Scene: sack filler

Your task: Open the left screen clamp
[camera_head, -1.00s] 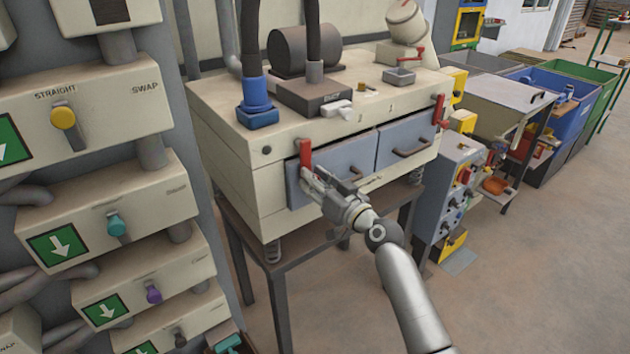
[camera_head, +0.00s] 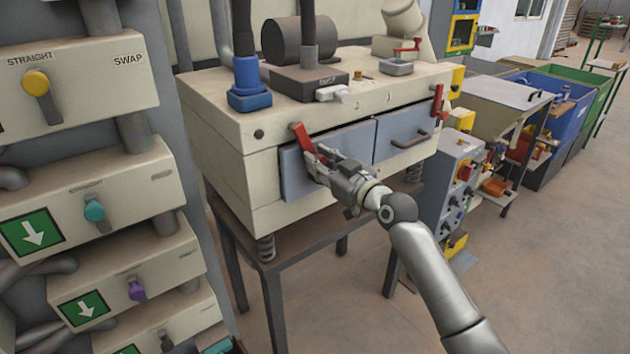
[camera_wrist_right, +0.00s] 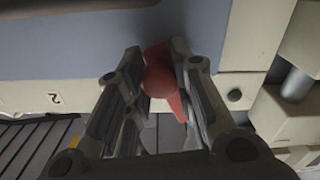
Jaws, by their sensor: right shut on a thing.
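The left screen clamp is a red lever (camera_head: 303,140) at the left front of the cream machine (camera_head: 222,142). It tilts, with its upper end to the left. My right gripper (camera_head: 318,158) is at the lever's lower part, in front of the left grey drawer (camera_head: 349,148). In the right wrist view the red lever (camera_wrist_right: 160,75) stands between the two fingers of my right gripper (camera_wrist_right: 158,90), which is shut on it. The fingers hide part of the lever. My left gripper is not in view.
A second red clamp lever (camera_head: 437,104) is at the machine's right front corner. The right grey drawer (camera_head: 392,132) has a dark handle. Panels with a yellow knob (camera_head: 36,83) and teal knob (camera_head: 94,210) stand close on the left. A grey control box (camera_head: 447,185) stands to the right.

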